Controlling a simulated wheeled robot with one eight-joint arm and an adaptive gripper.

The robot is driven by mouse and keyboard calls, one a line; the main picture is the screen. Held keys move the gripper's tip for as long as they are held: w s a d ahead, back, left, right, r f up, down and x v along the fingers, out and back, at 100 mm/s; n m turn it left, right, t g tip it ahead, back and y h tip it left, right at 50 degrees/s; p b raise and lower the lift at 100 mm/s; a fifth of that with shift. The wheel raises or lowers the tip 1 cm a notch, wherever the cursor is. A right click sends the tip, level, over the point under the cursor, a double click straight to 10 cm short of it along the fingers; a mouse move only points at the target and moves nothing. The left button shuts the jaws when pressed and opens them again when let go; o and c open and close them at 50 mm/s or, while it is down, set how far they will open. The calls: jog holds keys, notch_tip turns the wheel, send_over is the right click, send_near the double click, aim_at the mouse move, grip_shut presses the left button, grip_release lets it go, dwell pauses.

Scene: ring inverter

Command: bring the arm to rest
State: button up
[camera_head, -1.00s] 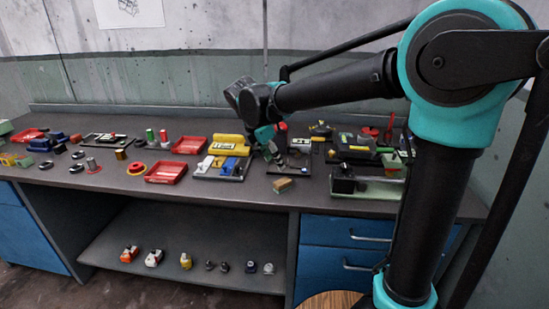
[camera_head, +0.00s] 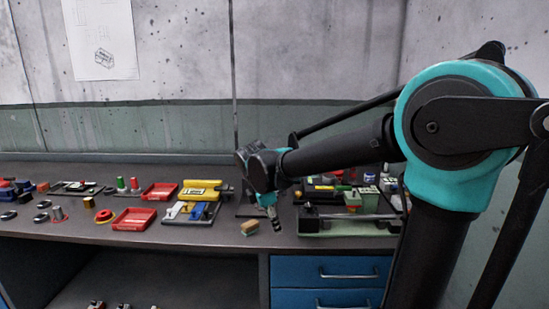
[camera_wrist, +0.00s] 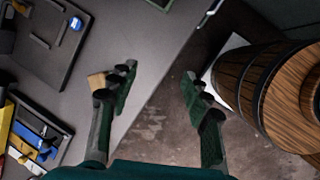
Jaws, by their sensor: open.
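My gripper (camera_wrist: 158,88) is open and empty in the wrist view. Its two fingers stand wide apart over the bench's front edge, with the floor showing between them. In the head view my gripper (camera_head: 273,217) hangs low at the end of the arm, above the front part of the bench (camera_head: 190,240). A small tan block (camera_head: 250,228) lies on the bench just left of the gripper. In the wrist view the block (camera_wrist: 97,81) is partly hidden behind the left finger.
A wooden barrel (camera_wrist: 285,95) stands on the floor at the right of the wrist view. Red trays (camera_head: 134,220), a yellow case (camera_head: 201,189) and several small parts crowd the bench to the left. A green-based fixture (camera_head: 345,228) stands to the right. The wall rises behind.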

jog(key=s+d+f+m+y, duration=0.1)
jog(key=s+d+f+m, duration=0.6)
jog(key=d+m, duration=0.2)
jog(key=s+d+f+m+t+y, duration=0.1)
jog(key=s+d+f+m, duration=0.5)
jog(key=d+m, duration=0.4)
jog(key=shift+s+f+m+y, duration=0.3)
jog(key=shift+s+f+m, duration=0.05)
jog(key=shift+s+m, duration=0.55)
jog(key=shift+d, duration=0.1)
